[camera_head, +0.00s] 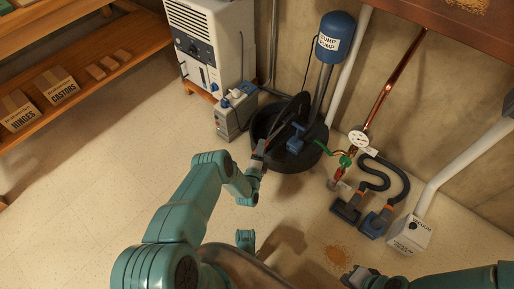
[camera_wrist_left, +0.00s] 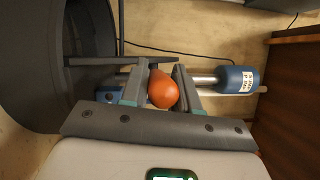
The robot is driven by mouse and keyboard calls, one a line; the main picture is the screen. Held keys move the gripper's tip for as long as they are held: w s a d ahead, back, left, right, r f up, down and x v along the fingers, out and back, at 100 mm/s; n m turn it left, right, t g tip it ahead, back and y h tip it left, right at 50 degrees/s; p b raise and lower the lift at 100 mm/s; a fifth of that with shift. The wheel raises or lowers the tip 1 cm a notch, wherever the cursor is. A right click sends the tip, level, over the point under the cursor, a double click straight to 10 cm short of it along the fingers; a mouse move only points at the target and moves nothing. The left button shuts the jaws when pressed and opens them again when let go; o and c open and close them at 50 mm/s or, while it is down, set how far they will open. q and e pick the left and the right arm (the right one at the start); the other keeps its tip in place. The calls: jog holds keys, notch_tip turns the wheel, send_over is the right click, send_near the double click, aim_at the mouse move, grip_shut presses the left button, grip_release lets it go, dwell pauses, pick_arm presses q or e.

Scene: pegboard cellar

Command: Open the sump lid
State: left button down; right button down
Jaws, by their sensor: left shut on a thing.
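The black round sump (camera_head: 262,125) sits on the floor against the wall. A dark flat lid piece (camera_head: 289,115) stands tilted up over it, and part of the opening shows, with a blue fitting (camera_head: 295,143) inside. My left gripper (camera_head: 262,152) is at the sump's near left edge. In the left wrist view it (camera_wrist_left: 160,82) is shut on an orange knob (camera_wrist_left: 163,92). A large black curved surface (camera_wrist_left: 60,50) fills the left of that view. How the knob joins the lid is hidden. My right gripper (camera_head: 362,277) is low at the bottom edge; its jaws are unclear.
A blue pump cylinder (camera_head: 336,38) rises on a pipe behind the sump. A grey machine (camera_head: 236,110) stands close at its left. A copper pipe with a gauge (camera_head: 359,138), black hoses (camera_head: 385,165) and a white box (camera_head: 409,236) are at right. Floor at left is clear.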

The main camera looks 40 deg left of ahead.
pick_arm(q)
jog(key=shift+d+f+m, duration=0.1)
jog(key=shift+d+m, duration=0.3)
jog(key=shift+m, duration=0.1)
pick_arm(e)
jog(key=shift+w+f, duration=0.15)
jog(key=shift+w, duration=0.05)
pick_arm(q)
jog(key=shift+d, duration=0.1)
pick_arm(e)
jog(key=shift+w+a, duration=0.1)
pick_arm(q)
jog(key=c, duration=0.9)
grip_release()
jog(key=shift+w, duration=0.1)
